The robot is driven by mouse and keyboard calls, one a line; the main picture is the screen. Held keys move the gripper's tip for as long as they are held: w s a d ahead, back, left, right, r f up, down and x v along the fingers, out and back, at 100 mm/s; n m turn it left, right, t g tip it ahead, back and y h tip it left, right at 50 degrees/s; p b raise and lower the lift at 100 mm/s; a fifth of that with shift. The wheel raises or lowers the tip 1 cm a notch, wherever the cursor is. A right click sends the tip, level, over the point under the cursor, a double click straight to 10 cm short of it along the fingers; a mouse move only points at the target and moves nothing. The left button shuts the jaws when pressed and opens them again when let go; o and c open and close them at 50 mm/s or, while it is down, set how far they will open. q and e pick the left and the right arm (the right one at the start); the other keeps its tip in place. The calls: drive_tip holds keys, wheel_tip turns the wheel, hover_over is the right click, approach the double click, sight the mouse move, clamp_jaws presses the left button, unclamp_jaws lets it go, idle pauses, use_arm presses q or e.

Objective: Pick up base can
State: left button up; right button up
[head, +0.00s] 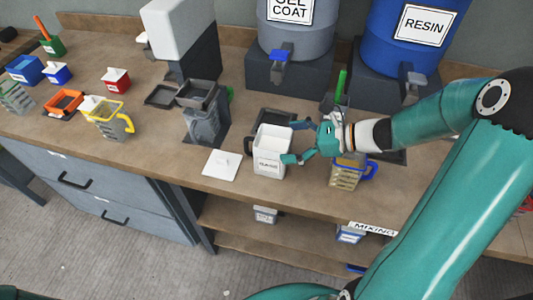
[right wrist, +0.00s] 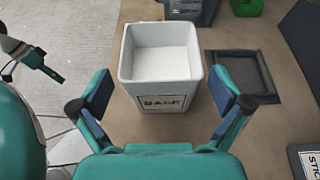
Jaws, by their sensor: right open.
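The base can (head: 268,155) is a white, square, open-topped can standing upright near the bench's front edge, with a label on its front. It also shows in the right wrist view (right wrist: 163,90), upright with its pale inside visible. My right gripper (head: 291,142) is open at the can's right side in the head view. In the right wrist view the fingers (right wrist: 160,108) are spread wide on either side of the can's near end, with gaps. Part of what looks like my left gripper (right wrist: 40,65) shows at the left of the right wrist view; its jaws are unclear.
A white lid (head: 221,165) lies left of the can. A dark square tray (head: 272,117) lies behind it. A yellowish cup with a blue handle (head: 345,172) stands close under my right wrist. A grey mould stand (head: 205,115) is left. Gel coat (head: 295,35) and resin (head: 405,45) drums stand behind.

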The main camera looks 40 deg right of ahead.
drive_tip(key=shift+x, duration=1.4)
drive_tip(key=c, duration=1.4)
drive_tip(key=shift+c, duration=0.9)
drive_tip(key=shift+r, duration=0.2)
